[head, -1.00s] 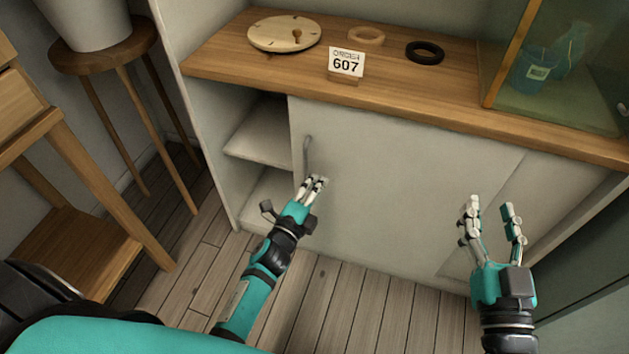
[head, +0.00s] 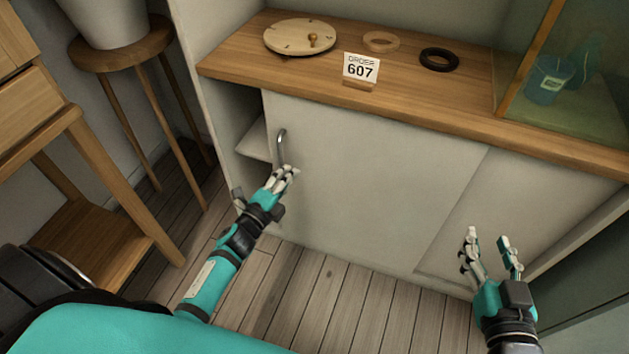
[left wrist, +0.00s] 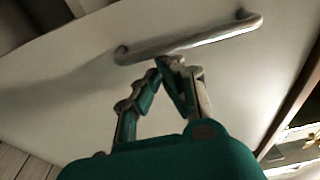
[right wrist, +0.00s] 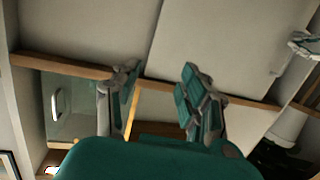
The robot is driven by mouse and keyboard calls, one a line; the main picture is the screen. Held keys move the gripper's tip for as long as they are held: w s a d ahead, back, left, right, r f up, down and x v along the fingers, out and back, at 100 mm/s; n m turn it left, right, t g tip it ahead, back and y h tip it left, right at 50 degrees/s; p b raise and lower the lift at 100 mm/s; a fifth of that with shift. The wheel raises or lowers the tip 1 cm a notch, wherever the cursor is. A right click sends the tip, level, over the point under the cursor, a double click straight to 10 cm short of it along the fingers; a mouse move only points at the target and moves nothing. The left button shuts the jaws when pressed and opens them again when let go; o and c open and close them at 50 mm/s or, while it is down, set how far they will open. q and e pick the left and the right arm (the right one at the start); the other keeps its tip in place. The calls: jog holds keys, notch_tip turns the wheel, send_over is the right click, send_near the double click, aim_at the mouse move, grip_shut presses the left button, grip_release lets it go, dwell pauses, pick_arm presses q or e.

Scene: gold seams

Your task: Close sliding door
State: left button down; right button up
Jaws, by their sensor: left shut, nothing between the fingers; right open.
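The white sliding door (head: 360,180) covers most of the cabinet front, with a narrow open gap at its left showing a shelf (head: 256,140). Its metal bar handle (head: 281,146) stands near the door's left edge and also shows in the left wrist view (left wrist: 190,40). My left gripper (head: 288,172) is shut and empty, with its fingertips at the lower end of the handle. In the left wrist view the fingers (left wrist: 165,70) are just under the bar; I cannot tell whether they touch it. My right gripper (head: 488,238) is open and empty in front of the cabinet's right part.
The wooden counter (head: 420,95) holds a round dial (head: 300,38), two rings, an order sign (head: 361,69) and a glass case (head: 570,90) at right. A wooden stool (head: 120,48) and a wooden stand (head: 90,240) are at left. The plank floor (head: 310,300) is clear.

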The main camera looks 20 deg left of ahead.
pick_arm(q)
jog(key=a+b, duration=0.1)
jog(key=a, duration=1.4)
jog(key=shift+s+a, duration=0.25)
jog(key=shift+a, duration=0.15)
pick_arm(e)
jog(key=shift+w+a+r+t+y, duration=0.15)
jog(key=shift+r+t, duration=0.35)
jog(key=shift+r, duration=0.3)
jog(key=shift+w+a+r+t+y, duration=0.1)
jog(key=shift+a+r+t+y, duration=0.1)
jog(key=shift+r+t, duration=0.45)
jog(key=shift+w+a+r+t+y, duration=0.15)
jog(key=shift+r+t, duration=0.2)
jog(key=shift+r, duration=0.6)
jog(key=shift+s, duration=0.1)
jog(key=shift+d, duration=0.1)
